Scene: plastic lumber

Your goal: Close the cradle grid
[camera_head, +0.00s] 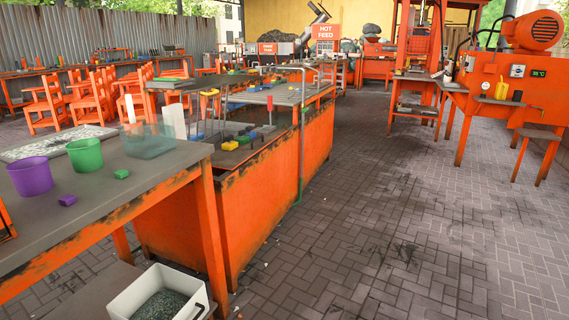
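I cannot pick out a cradle grid with certainty. A long orange tank-like bench (240,215) stands in the middle, with worn, rusty edges. Small yellow, blue and dark blocks (230,145) and thin upright rods sit at its near end. A grey-green bent pipe (302,130) rises at its right side and reaches down to the floor. A raised grey shelf or panel (168,84) stands over its left part. Whether any of these belongs to the grid is unclear. Neither of my grippers is in view.
A grey-topped table (120,185) at near left holds a purple cup (30,176), a green cup (85,155) and a clear bin (148,141). A white bin (158,293) stands below. Orange machinery (505,85) is at right. The paved floor (400,230) between is clear.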

